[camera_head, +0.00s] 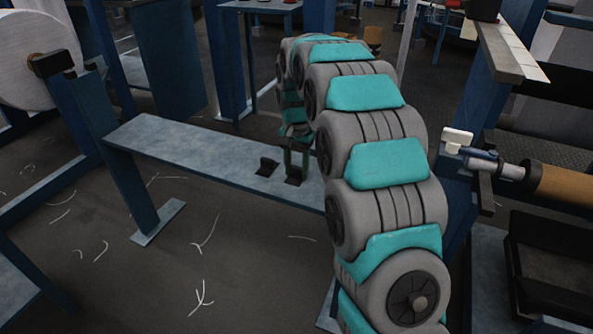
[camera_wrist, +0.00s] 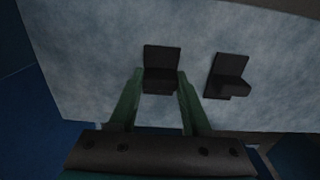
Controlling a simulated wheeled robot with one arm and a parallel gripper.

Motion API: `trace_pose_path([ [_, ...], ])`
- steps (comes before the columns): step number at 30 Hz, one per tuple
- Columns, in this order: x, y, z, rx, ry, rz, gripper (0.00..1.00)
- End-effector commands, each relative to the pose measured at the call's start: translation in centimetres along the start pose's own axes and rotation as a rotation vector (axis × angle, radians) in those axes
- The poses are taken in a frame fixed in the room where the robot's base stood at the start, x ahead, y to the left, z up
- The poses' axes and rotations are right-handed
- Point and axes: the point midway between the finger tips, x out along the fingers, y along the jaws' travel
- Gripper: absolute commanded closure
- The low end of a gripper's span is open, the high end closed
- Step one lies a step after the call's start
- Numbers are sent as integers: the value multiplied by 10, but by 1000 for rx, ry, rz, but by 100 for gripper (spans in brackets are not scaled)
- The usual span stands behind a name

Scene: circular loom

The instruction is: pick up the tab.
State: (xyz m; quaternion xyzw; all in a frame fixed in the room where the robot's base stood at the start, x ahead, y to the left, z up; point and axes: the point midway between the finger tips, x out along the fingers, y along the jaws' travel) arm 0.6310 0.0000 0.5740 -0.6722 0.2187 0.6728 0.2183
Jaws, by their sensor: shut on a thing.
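Two small dark L-shaped tabs are on the blue-grey bench top. In the wrist view, the left tab (camera_wrist: 161,58) is between the two green fingers of my gripper (camera_wrist: 160,82), which is shut on it. In the head view, my gripper (camera_head: 296,165) points down at this tab (camera_head: 293,181), at the bench's near edge. Whether the held tab still touches the bench is unclear. The other tab (camera_wrist: 229,76) stands apart, to the right of the fingers in the wrist view; the head view shows it (camera_head: 266,167) to the left.
The long narrow bench (camera_head: 190,149) is otherwise bare. A white roll (camera_head: 35,62) hangs at the upper left. Blue machine posts stand around, and a brown roller (camera_head: 563,186) is at the right. Pale thread scraps (camera_head: 203,297) lie on the open floor in front.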

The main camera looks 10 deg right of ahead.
Motion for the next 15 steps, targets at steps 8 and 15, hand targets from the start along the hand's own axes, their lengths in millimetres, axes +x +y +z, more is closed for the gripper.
trace_pose_path([
  [8,-26,0,0,0,1,-1,100],
  [15,-72,0,-1,0,4,-3,100],
])
